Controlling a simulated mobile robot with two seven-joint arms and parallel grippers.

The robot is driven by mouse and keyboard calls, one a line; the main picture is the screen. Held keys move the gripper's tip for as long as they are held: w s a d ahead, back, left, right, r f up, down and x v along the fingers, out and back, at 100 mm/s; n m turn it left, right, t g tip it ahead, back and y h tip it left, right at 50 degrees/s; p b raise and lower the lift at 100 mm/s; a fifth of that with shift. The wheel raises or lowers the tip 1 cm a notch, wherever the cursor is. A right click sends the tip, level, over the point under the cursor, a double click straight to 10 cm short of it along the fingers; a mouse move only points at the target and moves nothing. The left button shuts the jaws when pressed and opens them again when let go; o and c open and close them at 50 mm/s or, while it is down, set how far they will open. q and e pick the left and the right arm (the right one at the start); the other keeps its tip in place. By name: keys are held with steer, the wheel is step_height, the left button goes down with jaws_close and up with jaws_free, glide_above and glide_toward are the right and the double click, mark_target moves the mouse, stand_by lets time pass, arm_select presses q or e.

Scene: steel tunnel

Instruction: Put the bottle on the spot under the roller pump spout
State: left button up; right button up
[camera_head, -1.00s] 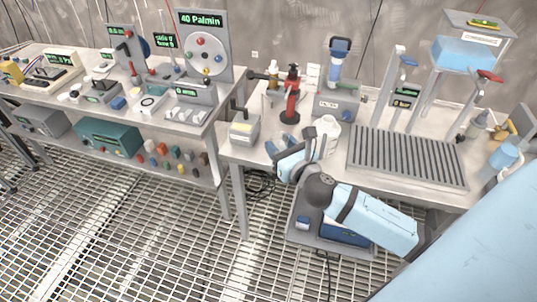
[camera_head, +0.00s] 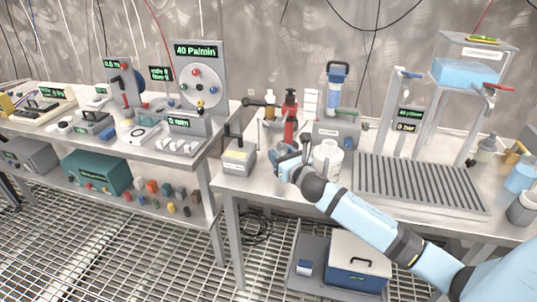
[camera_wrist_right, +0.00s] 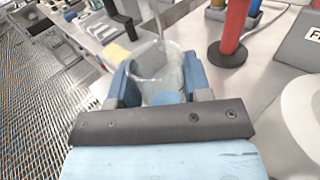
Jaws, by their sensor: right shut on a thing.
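My right gripper (camera_head: 287,166) is over the front edge of the right-hand bench, left of the white jug. In the right wrist view, its blue fingers (camera_wrist_right: 160,88) are shut on a clear, round-rimmed vessel (camera_wrist_right: 158,60), which seems to be the bottle. The bench top shows through it. In the head view the vessel is too small and covered to make out. The tall grey panel with a ring of coloured knobs (camera_head: 197,72), on the left bench, looks like the roller pump. Its spout and the spot under it are not clear. My left gripper is not in view.
A slatted tray (camera_head: 420,184) lies further right. A gap separates the benches.

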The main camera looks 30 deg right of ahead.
steer(key=w+f, duration=0.1)
steer(key=w, duration=0.1)
steer(key=w+f+b, duration=0.1)
steer(key=w, duration=0.2)
steer(key=w+f, duration=0.1)
steer(key=w, duration=0.1)
steer(key=shift+w+d, duration=0.15)
steer(key=shift+d, duration=0.1)
steer(key=shift+f+b, duration=0.3)
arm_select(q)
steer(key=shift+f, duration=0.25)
arm_select(e)
steer(key=shift+f, duration=0.15)
steer(key=o, duration=1)
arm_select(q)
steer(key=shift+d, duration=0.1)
